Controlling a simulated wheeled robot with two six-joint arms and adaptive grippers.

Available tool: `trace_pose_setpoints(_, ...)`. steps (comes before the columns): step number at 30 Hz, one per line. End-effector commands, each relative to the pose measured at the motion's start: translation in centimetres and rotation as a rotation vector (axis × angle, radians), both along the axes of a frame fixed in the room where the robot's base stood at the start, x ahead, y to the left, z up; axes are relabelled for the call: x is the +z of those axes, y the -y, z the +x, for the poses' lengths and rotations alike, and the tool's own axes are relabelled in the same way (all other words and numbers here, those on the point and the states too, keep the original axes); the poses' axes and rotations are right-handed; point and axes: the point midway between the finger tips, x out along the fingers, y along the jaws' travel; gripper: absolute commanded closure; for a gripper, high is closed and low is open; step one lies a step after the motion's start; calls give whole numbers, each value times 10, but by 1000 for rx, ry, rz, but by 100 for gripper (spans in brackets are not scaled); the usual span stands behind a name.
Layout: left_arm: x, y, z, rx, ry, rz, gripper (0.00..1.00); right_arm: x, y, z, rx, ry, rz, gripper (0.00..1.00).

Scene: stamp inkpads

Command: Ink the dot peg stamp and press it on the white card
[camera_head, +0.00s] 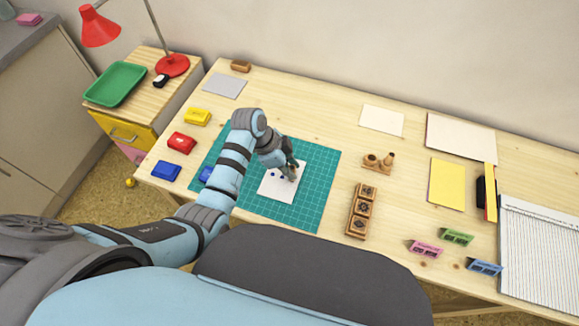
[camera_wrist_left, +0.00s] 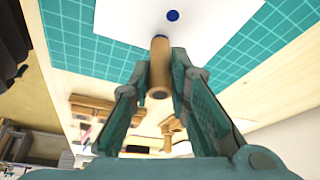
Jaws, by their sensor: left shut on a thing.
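The white card (camera_head: 279,192) lies on the green cutting mat (camera_head: 318,185) and carries small blue dots. One blue dot (camera_wrist_left: 172,15) shows on the card in the left wrist view. My left gripper (camera_head: 292,172) is over the card's upper right part. In the left wrist view its fingers (camera_wrist_left: 162,80) are shut on a round wooden peg stamp (camera_wrist_left: 159,66). A blue pad (camera_head: 206,174) is partly hidden behind my left arm. My right gripper is out of view.
Yellow (camera_head: 198,116), red (camera_head: 182,142) and blue (camera_head: 166,171) boxes line the table's left side. A wooden stand with pegs (camera_head: 378,162) and a tray of square stamps (camera_head: 360,212) stand right of the mat. Paper sheets lie farther right.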

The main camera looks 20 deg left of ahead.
Motion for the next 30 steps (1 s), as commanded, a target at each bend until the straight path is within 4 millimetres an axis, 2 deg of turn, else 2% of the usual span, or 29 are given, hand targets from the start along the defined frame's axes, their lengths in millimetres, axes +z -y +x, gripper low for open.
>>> trace_pose_setpoints(30,-8,0,0,0,-1,1,100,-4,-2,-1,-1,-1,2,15)
